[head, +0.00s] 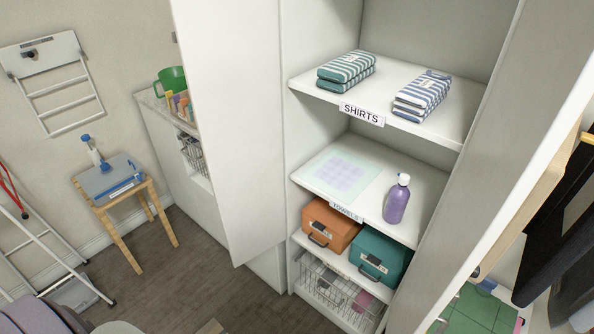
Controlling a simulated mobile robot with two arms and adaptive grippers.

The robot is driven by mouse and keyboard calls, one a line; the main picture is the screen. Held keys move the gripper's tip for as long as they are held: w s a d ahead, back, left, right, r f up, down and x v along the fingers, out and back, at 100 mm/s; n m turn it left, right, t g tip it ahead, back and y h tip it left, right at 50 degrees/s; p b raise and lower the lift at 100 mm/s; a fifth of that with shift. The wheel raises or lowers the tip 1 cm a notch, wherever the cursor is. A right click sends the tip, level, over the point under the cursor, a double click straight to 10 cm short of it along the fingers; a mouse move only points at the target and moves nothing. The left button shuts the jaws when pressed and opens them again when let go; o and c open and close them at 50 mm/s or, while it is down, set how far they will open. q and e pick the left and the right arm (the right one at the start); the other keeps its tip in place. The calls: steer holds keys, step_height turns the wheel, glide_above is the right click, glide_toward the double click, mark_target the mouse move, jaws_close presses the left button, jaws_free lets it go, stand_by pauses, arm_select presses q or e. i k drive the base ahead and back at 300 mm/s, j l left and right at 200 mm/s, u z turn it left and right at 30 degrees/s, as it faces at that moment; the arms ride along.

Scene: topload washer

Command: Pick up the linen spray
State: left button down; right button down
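A purple bottle (397,201) with a white cap, a small blue part at its top and a dark label stands upright on the middle cabinet shelf (425,183), near the front edge and right of a pale checked mat. I cannot read either label, so I cannot tell by name which is the linen spray. Neither of my grippers is in view.
The tall white cabinet is open, its door (232,120) standing at left. Folded striped shirts (345,68) lie on the upper shelf. Orange (331,224) and teal boxes (381,258) sit below the bottle. Dark clothes hang at far right. The brown floor (180,285) before the stool is clear.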

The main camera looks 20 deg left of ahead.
mark_target(398, 196)
steer(key=i+j, duration=0.15)
steer(key=j, duration=0.2)
steer(key=i+j, duration=0.15)
steer(key=j, duration=0.2)
steer(key=i+j, duration=0.15)
steer(key=j, duration=0.2)
steer(key=i+j, duration=0.15)
steer(key=j, duration=0.2)
steer(key=i+j, duration=0.15)
steer(key=j, duration=0.2)
steer(key=i+j, duration=0.15)
steer(key=j, duration=0.2)
steer(key=i+j, duration=0.15)
steer(key=j, duration=0.2)
